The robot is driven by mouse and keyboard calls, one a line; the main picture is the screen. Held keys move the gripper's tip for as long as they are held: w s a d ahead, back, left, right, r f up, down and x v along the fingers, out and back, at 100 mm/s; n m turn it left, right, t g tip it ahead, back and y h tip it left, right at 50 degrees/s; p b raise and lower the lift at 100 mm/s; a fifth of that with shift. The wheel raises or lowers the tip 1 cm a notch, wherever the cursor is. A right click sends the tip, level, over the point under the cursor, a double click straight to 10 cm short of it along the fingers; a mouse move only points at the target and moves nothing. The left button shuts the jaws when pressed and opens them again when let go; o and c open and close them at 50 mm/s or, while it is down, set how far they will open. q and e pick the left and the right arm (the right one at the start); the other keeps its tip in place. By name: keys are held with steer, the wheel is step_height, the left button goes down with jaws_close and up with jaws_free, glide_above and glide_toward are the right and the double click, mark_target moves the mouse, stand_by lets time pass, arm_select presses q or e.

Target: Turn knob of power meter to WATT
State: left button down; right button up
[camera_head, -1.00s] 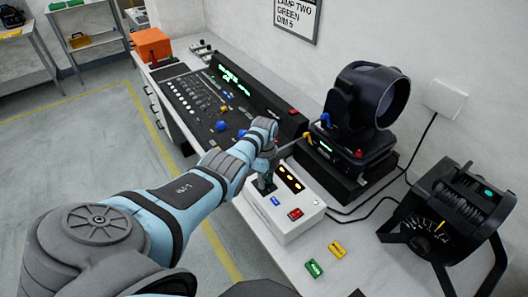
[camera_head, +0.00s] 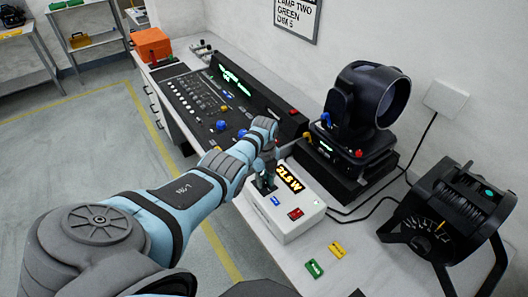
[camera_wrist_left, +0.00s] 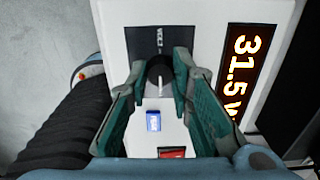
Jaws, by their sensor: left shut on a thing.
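The power meter is a white box (camera_head: 287,231) on the table. My left gripper (camera_head: 265,184) reaches down onto its top. In the left wrist view, the fingers are shut on a black round knob (camera_wrist_left: 159,74) on the meter's dark dial plate (camera_wrist_left: 161,40). A label that seems to read VOLT shows above the knob; other labels are hidden or too small to read. The meter's lit display (camera_wrist_left: 248,70) reads 31.5, with a unit letter that looks like W or V. It also shows in the head view (camera_head: 290,177). My right gripper is not in view.
A blue button (camera_wrist_left: 153,120) and a red switch (camera_wrist_left: 171,152) are close to the fingers. A black moving-head lamp (camera_head: 362,120) stands behind the meter. A lighting console (camera_head: 212,100) is to the left, a black lamp (camera_head: 450,215) to the right.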

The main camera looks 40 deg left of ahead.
mark_target(265, 181)
arm_select(q)
steer(key=shift+r, duration=0.1)
steer(key=c, duration=1.4)
jaws_free()
step_height(265, 181, up, 12)
steer(key=shift+f, duration=0.1)
